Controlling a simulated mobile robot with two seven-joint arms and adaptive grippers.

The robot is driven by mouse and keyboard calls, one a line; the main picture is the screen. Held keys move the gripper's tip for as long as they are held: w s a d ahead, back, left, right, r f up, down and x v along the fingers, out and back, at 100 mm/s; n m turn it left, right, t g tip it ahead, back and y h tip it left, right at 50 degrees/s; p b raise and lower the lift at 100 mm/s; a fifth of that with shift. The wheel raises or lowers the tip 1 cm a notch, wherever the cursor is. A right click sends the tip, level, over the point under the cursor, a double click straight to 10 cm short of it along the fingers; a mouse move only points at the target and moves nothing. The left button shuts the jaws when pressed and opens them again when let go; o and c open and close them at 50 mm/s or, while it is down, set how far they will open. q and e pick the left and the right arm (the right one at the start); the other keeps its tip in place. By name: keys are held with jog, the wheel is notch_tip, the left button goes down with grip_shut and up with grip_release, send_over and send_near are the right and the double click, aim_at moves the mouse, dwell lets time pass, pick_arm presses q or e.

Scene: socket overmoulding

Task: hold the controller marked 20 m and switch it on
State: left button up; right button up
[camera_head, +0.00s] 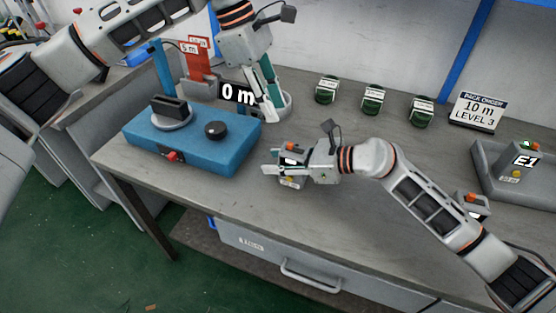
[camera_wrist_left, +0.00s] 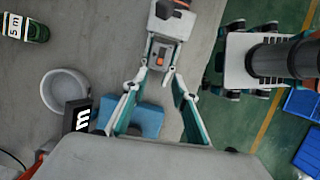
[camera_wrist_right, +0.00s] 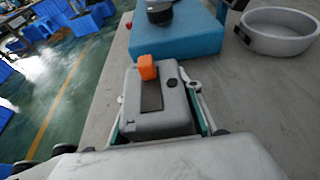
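In the right wrist view the controller (camera_wrist_right: 155,112) fills the space between the fingers and shows an orange button on top. It also shows in the left wrist view (camera_wrist_left: 160,53), beyond the fingertips. Its length marking cannot be read. My left gripper (camera_head: 268,112) is open and empty, pointing down by the round bowl; in its wrist view the fingers (camera_wrist_left: 152,78) are apart.
The blue box (camera_head: 190,146) with a black knob stands left. A grey bowl (camera_head: 288,103) and a partly hidden black "0 m" sign (camera_head: 234,94) are behind. Several green coils (camera_head: 372,98) and an order card (camera_head: 478,110) line the back.

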pick_arm(q)
jog(key=c, duration=0.3)
jog(key=shift+w+a, duration=0.2)
jog(key=shift+a, duration=0.2)
grip_shut()
jog(key=shift+m+g, duration=0.3)
jog(key=shift+m, duration=0.2)
jog(key=a, duration=0.1)
jog(key=w+a, duration=0.1)
jog(key=a, duration=0.1)
jog(key=w+a, duration=0.1)
jog(key=a, duration=0.1)
jog(key=shift+a+r, duration=0.25)
jog(key=shift+f, duration=0.1)
send_near(284, 147)
notch_tip(284, 147, down, 5)
jog(key=a, duration=0.2)
jog(key=shift+s+d+f, duration=0.15)
jog(key=shift+d, duration=0.85)
jog(key=shift+s+d+f, duration=0.15)
jog(key=shift+d, duration=0.8)
